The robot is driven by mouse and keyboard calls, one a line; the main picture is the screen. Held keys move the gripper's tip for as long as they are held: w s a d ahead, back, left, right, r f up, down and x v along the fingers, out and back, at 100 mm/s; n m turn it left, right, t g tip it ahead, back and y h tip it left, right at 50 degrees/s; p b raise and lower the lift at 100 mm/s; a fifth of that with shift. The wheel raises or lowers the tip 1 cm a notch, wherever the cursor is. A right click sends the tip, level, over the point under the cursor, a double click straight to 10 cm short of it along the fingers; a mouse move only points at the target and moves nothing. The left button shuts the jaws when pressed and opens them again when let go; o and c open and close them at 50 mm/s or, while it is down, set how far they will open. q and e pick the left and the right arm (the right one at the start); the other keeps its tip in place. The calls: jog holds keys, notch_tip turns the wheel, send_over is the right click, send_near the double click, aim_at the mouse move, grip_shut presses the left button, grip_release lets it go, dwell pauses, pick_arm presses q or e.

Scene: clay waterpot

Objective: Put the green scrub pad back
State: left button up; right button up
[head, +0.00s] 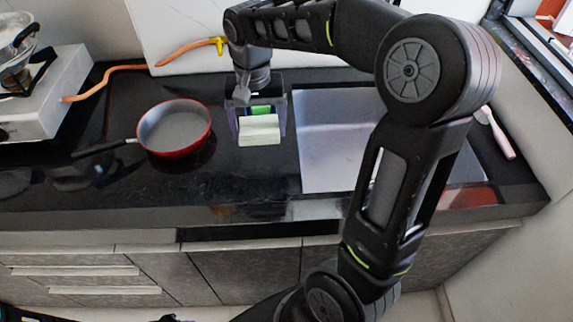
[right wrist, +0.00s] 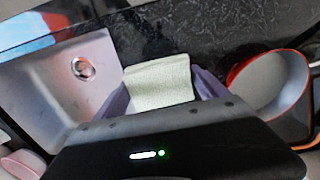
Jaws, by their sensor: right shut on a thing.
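The scrub pad (head: 260,131) is a pale, greenish-white block with a strip of brighter green behind its upper edge in the head view. It also shows in the right wrist view as a pale textured block (right wrist: 158,84). My right gripper (head: 259,122) points down over the dark counter, left of the sink, with one finger on each side of the pad. It is shut on the pad. The pad's underside is hidden, so I cannot tell whether it touches the counter. My left gripper is not in view.
A red pan (head: 174,128) stands on the black counter (head: 240,180) left of the pad. The sink (head: 325,135) is right of it. A stove (head: 50,95) with an orange hose is at far left. A pink-handled brush (head: 502,138) lies right of the sink.

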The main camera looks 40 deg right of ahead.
jog(key=shift+a, duration=0.15)
jog(key=shift+s+f, duration=0.15)
jog(key=shift+f, duration=0.05)
send_over(263, 165)
notch_tip(263, 165, down, 6)
jog(key=shift+r, duration=0.15)
jog(key=shift+f, duration=1.9)
jog(key=shift+f, duration=0.2)
jog(key=o, duration=1.1)
